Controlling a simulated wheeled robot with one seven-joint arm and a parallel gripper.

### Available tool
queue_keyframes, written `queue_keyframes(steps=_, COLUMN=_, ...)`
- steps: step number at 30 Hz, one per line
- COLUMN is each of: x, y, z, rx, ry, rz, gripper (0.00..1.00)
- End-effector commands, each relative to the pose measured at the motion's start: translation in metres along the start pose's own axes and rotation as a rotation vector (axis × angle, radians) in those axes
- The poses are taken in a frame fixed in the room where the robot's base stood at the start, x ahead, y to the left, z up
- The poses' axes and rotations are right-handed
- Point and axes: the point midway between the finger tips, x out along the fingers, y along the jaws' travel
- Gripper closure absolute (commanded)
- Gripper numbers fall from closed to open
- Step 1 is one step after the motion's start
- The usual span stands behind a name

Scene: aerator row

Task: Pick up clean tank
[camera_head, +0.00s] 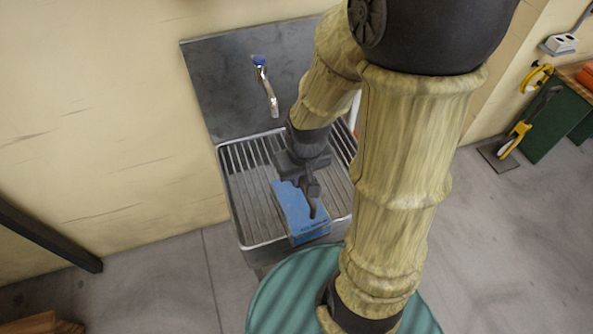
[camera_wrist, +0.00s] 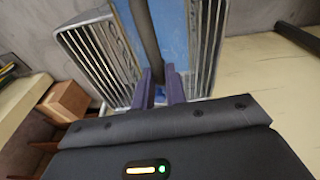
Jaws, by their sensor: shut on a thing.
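The clean tank (camera_head: 291,207) appears as a blue box on the slatted sink rack in the head view. It also shows in the wrist view (camera_wrist: 178,32), with a dark bar (camera_wrist: 143,28) along its upper face. My gripper (camera_head: 311,188) is over the tank, pointing down at it. In the wrist view its two purple fingers (camera_wrist: 160,82) are close together at the dark bar, shut on the tank. The exact grip point is partly hidden by the fingers. I cannot tell whether the tank is clear of the rack.
The metal sink rack (camera_head: 240,185) has raised rims around the tank. A blue-topped tap (camera_head: 266,82) and a grey backsplash (camera_head: 215,85) stand behind it. A round green surface (camera_head: 275,300) is in front. A yellow-handled tool (camera_head: 515,138) and green bench (camera_head: 560,125) are at right.

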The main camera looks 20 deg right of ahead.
Motion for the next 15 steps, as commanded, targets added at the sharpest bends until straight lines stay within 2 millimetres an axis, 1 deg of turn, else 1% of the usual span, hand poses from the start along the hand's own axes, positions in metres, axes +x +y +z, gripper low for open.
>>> queue_keyframes(steps=2, x=0.003, y=0.000, z=0.007, rx=0.002, ry=0.008, rz=0.003, gripper=1.00)
queue_keyframes(steps=8, x=0.002, y=0.002, z=0.017, rx=0.005, ry=0.010, rz=0.008, gripper=1.00)
queue_keyframes(steps=15, x=0.000, y=-0.001, z=0.033, rx=0.003, ry=0.010, rz=0.004, gripper=1.00)
